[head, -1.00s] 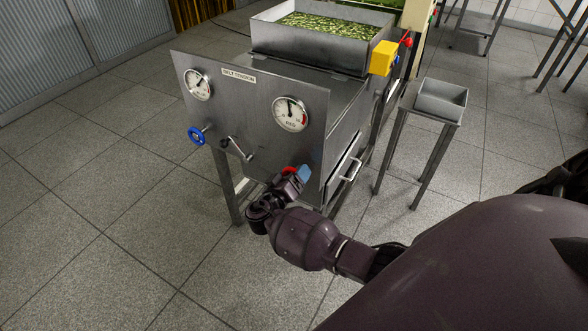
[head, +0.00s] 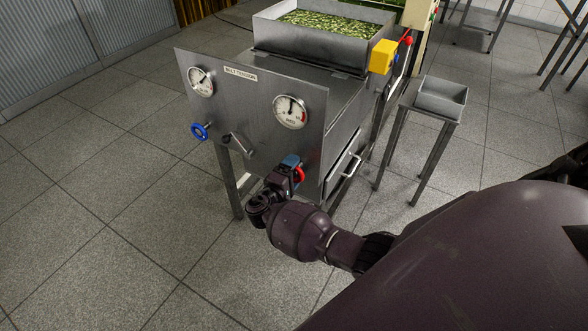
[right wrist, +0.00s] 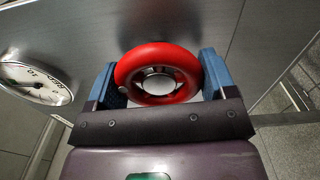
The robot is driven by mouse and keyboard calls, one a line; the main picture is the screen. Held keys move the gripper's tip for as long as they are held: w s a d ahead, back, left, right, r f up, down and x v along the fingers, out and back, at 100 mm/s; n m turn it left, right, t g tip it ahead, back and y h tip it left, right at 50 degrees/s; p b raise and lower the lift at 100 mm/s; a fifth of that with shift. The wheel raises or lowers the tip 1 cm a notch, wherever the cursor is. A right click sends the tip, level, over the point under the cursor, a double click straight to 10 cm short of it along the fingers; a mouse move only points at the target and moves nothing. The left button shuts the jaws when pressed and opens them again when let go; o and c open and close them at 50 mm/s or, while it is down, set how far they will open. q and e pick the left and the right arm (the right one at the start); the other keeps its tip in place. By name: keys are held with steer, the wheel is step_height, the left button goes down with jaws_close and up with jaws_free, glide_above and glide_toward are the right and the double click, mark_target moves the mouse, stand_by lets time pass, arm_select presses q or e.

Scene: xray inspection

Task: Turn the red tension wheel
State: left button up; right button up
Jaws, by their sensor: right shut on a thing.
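The red tension wheel (right wrist: 158,52) is a red ring with a metal hub, mounted on the steel front panel (head: 236,112). My right gripper (right wrist: 159,82) is shut on it, with one blue finger pad on each side of the rim. In the head view, the gripper (head: 292,166) hides most of the wheel, and only a red part of the rim (head: 300,175) shows beside the blue finger. My left gripper is not in view.
The panel also carries two dial gauges (head: 291,111), a "BELT TENSION" label (head: 241,74), a blue wheel (head: 199,131) and a crank handle (head: 238,144). A drawer handle (head: 351,165) is right of my gripper. A small stand with a tray (head: 441,100) stands farther right.

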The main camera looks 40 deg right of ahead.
steer(key=n, duration=0.2)
steer(key=shift+n+p, duration=0.3)
steer(key=shift+n, duration=0.7)
steer(key=shift+f, duration=0.1)
steer(key=o, duration=0.9)
steer(key=shift+c, duration=0.2)
steer(key=shift+a, duration=0.15)
steer(key=shift+s+a, duration=0.15)
steer(key=shift+a, duration=0.1)
steer(key=v, duration=1)
steer(key=shift+p, duration=0.45)
